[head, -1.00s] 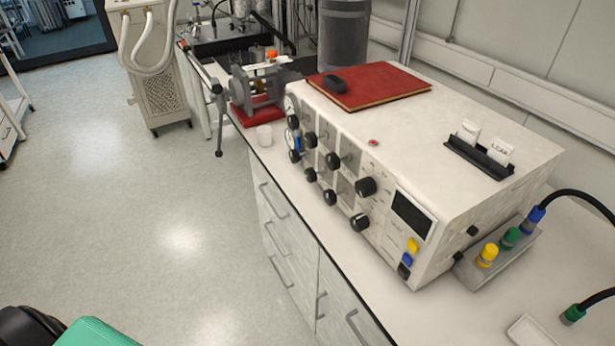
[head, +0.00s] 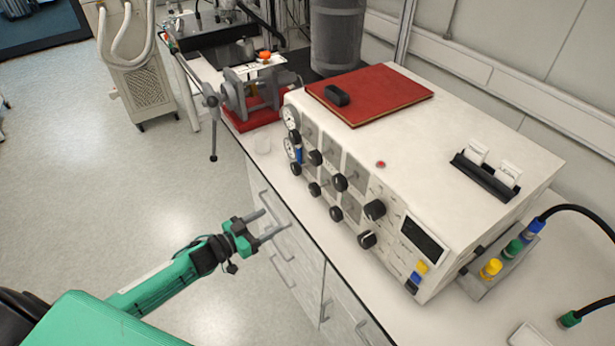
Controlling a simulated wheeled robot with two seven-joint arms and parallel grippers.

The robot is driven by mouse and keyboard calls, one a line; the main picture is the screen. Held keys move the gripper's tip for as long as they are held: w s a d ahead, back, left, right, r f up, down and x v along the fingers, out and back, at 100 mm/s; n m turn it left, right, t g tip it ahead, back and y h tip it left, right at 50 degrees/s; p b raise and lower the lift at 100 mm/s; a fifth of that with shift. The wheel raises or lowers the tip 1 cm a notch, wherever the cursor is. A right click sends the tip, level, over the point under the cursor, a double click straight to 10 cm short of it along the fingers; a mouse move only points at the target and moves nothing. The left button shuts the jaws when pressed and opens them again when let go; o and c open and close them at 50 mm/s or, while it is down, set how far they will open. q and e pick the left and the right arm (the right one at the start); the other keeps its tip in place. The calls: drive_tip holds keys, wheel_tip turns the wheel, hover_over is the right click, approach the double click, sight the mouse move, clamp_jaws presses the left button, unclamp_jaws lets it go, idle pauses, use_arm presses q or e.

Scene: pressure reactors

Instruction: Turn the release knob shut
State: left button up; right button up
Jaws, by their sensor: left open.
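The white control box (head: 410,150) stands on the bench, its front panel facing left and towards me. Several black knobs sit on that panel, among them a larger upper right knob (head: 374,210) and a lower right knob (head: 367,239). I cannot tell which one is the release knob. My left gripper (head: 268,228) is open and empty, in front of the drawers, left of the panel and apart from it. My right gripper does not show.
A red book (head: 385,88) with a black object (head: 337,95) lies on the box. A clamp device on a red base (head: 262,118) stands behind, its lever arm (head: 211,110) reaching past the bench edge. Plugs and hoses (head: 490,268) are at the right.

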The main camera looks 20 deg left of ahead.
use_arm(q)
drive_tip(key=m+h, duration=0.1)
drive_tip(key=h, duration=0.1)
approach(312, 191)
drive_tip(key=v, duration=0.3)
drive_tip(key=p+x, duration=0.4)
drive_tip(key=x, duration=0.9)
drive_tip(key=shift+w+f, duration=0.1)
drive_tip(key=shift+w, duration=0.1)
drive_tip(key=shift+d, duration=0.1)
drive_tip(key=c, duration=1)
